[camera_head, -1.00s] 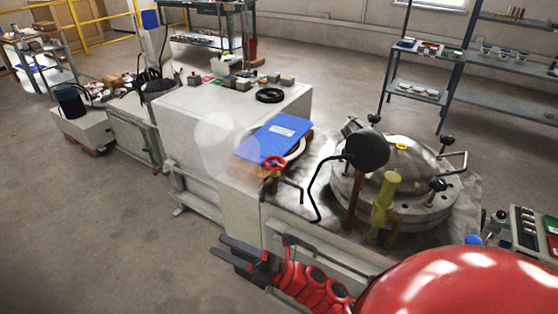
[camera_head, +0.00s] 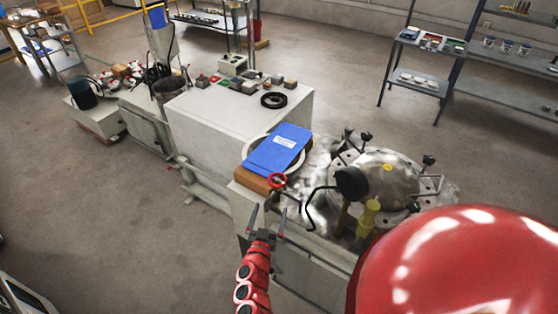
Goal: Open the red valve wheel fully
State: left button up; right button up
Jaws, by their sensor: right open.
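The red valve wheel (camera_head: 277,181) is a small red ring at the front edge of the bench, just below a blue folder. My right gripper (camera_head: 268,220) is just below the wheel in the picture, with its dark fingers apart and pointing up toward it. Nothing is between the fingers. The gripper looks apart from the wheel, though the depth between them is hard to judge. My left gripper is out of view.
The blue folder (camera_head: 278,149) lies behind the wheel on a wooden block (camera_head: 257,180). A bent dark pipe (camera_head: 311,206), a dark round head (camera_head: 352,182), a yellow fitting (camera_head: 368,217) and a metal domed lid (camera_head: 385,178) stand to the right. The floor at left is clear.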

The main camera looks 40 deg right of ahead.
send_near(279, 173)
jog(key=x, duration=0.5)
jog(key=f+x, duration=0.1)
jog(key=x, duration=0.2)
jog(key=shift+w+d, duration=0.15)
jog(key=shift+w, duration=0.05)
jog(key=shift+x, duration=0.8)
jog(key=shift+r, duration=0.1)
jog(key=shift+c, duration=0.3)
jog(key=c, duration=1)
